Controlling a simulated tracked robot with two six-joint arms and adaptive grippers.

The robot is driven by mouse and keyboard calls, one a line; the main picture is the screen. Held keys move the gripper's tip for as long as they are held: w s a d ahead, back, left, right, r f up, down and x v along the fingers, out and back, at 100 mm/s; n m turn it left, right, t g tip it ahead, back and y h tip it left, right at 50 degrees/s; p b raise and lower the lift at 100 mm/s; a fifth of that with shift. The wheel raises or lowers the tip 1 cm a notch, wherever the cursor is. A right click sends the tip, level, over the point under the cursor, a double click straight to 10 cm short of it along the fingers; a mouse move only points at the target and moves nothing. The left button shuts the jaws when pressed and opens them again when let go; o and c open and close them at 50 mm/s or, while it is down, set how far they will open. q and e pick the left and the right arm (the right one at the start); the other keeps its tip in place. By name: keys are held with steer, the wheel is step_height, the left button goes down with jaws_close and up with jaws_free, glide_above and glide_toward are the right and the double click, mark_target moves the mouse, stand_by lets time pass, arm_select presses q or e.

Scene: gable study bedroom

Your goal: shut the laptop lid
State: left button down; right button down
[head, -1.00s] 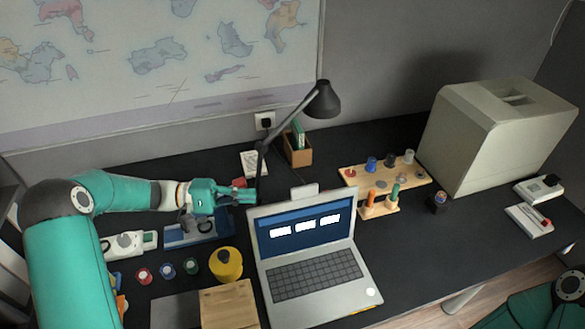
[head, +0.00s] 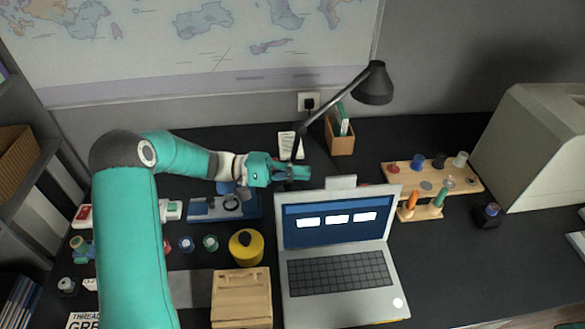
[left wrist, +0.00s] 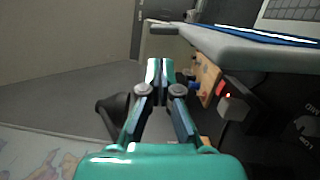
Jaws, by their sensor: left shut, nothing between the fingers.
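The grey laptop (head: 338,283) stands open on the dark desk, its keyboard facing me and its lid (head: 335,219) raised, with a lit blue screen. In the left wrist view the laptop lid (left wrist: 250,45) is close by, at the upper right, seen from its upper edge. My left gripper (head: 304,173) is shut and empty, behind and above the left top corner of the lid, apart from it. It also shows in the left wrist view (left wrist: 160,68), fingertips together. My right gripper is not in view.
A black lamp (head: 374,84) stands behind my left gripper. A wooden box (head: 241,300) and a yellow tape roll (head: 246,248) lie left of the laptop. A wooden peg rack (head: 432,182) and a beige case (head: 535,150) stand to the right.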

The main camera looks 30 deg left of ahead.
arm_select(q)
steer(key=p+x, duration=0.1)
steer(key=x, duration=0.5)
steer(key=shift+d, duration=0.1)
